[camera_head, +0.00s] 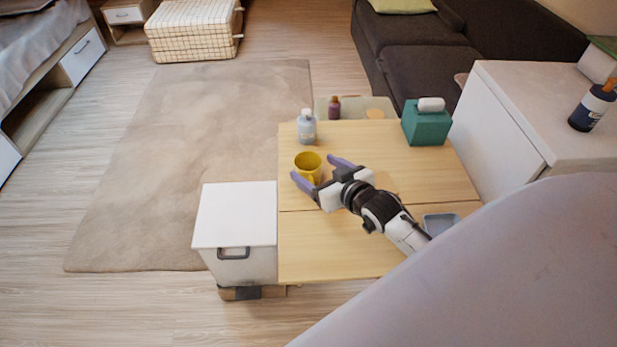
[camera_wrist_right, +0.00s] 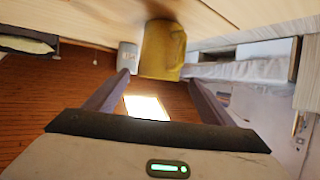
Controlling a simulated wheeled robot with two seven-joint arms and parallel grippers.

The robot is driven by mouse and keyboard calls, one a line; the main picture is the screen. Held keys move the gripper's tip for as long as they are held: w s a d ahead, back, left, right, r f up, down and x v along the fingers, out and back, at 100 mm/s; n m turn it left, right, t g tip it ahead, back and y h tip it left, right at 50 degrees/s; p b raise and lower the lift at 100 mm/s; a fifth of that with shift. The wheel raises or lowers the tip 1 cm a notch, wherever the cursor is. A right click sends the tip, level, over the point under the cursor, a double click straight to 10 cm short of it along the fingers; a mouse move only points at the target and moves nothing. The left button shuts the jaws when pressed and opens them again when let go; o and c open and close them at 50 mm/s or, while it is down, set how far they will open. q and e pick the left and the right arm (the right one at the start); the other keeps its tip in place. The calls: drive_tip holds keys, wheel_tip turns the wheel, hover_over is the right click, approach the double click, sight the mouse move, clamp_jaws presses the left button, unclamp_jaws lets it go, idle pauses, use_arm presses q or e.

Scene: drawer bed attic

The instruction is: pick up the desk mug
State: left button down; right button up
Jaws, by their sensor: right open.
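A yellow mug (camera_head: 308,162) stands on the light wooden desk (camera_head: 350,248) near its left edge. My right gripper (camera_head: 318,168) reaches in from the right with its purple fingers apart, one on each side of the mug in the head view. In the wrist view the mug (camera_wrist_right: 162,49) shows ahead, between and beyond the fingertips of the open gripper (camera_wrist_right: 162,80). I cannot tell whether a finger touches it. The mug's handle is partly hidden by the gripper. My left gripper is not in view.
A white bottle (camera_head: 306,128) stands behind the mug, and a teal tissue box (camera_head: 426,124) stands at the back right. A blue-grey tray (camera_head: 440,222) lies near my right arm. A white box (camera_head: 236,222) stands left of the desk. The desk's front left is clear.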

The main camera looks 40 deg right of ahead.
sight(302, 159)
drive_tip(key=x, duration=0.4)
drive_tip(key=shift+d, duration=0.15)
drive_tip(key=c, duration=1.3)
